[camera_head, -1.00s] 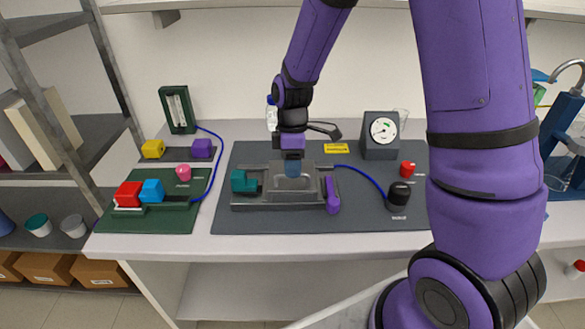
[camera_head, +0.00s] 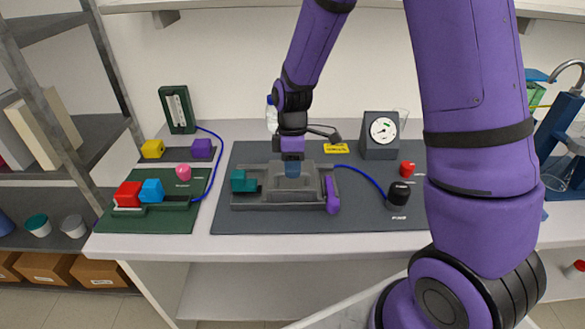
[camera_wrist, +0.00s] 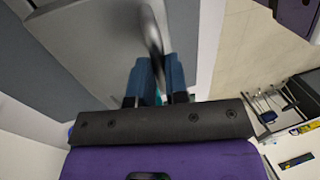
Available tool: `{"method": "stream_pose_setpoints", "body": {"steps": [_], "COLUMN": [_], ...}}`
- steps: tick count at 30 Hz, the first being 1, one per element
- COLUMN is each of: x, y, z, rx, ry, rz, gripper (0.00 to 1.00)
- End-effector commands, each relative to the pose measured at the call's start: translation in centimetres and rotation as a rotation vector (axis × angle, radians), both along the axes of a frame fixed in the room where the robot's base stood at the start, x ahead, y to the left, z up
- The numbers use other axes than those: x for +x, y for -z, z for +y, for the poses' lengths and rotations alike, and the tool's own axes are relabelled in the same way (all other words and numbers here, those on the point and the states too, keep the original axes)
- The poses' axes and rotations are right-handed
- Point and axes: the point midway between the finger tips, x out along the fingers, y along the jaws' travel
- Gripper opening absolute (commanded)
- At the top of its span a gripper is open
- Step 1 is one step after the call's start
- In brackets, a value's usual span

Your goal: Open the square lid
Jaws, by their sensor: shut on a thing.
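The square lid (camera_head: 308,180) is grey and sits at the grey fixture (camera_head: 250,201) in the middle of the dark mat. My gripper (camera_head: 292,173) is over the lid, with its blue fingers pointing down. In the wrist view the blue fingers (camera_wrist: 157,78) are shut on the curved metal handle (camera_wrist: 152,32), beside a broad grey surface of the lid (camera_wrist: 95,45). I cannot tell the lid's exact angle. A teal block (camera_head: 243,181) is at the fixture's left side and a purple lever (camera_head: 332,195) at its right.
A gauge (camera_head: 381,134), a black knob (camera_head: 399,194) with a blue cable, and a red button (camera_head: 407,169) stand to the right. A green board (camera_head: 150,218) with red and blue blocks lies to the left. The mat's front strip is clear.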

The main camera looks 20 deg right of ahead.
Motion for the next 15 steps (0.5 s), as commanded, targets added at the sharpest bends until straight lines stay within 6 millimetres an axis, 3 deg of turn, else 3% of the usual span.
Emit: {"method": "stream_pose_setpoints", "body": {"steps": [8, 15], "x": [1.5, 3.9], "y": [-1.5, -3.3], "z": [-0.6, -1.6], "rx": [0.052, 0.135], "ry": [0.002, 0.003], "rz": [0.122, 0.317], "gripper": [0.00, 0.00]}}
